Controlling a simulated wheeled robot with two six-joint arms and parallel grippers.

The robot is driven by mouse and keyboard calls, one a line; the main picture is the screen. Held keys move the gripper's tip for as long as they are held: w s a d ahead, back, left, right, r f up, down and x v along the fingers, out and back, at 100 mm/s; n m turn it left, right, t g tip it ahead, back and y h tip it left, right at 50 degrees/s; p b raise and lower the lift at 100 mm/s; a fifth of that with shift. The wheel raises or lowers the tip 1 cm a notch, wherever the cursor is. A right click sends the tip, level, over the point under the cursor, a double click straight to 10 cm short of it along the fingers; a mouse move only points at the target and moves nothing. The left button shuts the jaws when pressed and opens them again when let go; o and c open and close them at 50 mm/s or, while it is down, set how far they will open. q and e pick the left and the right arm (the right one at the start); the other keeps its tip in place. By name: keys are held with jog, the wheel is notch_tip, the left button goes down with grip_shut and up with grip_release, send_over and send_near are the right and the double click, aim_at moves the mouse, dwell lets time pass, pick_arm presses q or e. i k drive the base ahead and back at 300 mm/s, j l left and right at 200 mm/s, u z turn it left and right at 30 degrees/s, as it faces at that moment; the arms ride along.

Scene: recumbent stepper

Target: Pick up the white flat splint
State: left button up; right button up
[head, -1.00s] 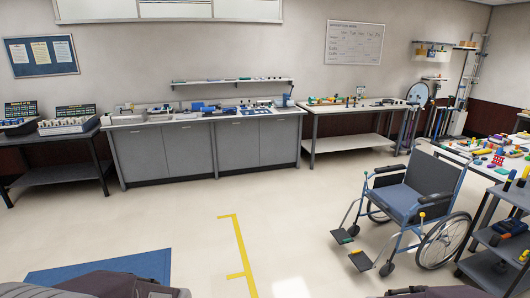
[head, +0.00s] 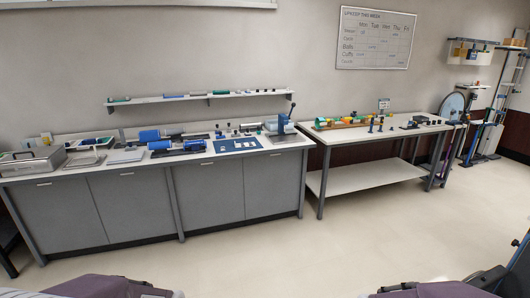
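I cannot single out the white flat splint for certain. Small white flat pieces lie on a blue mat (head: 236,146) on the grey-fronted counter (head: 130,207), right of centre. A pale flat item (head: 126,156) lies farther left on the same counter. At this distance I cannot tell whether any of these is the splint. Neither gripper shows; only parts of my own body show along the bottom edge.
Blue rolls (head: 180,146), a metal box (head: 32,162) and a press-like device (head: 282,122) crowd the counter. A shelf (head: 200,97) hangs above. A white-topped table (head: 375,133) stands right. Open floor lies in front. A dark piece of equipment shows at lower right.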

aim_at(237, 145)
jog(key=i, duration=3.75)
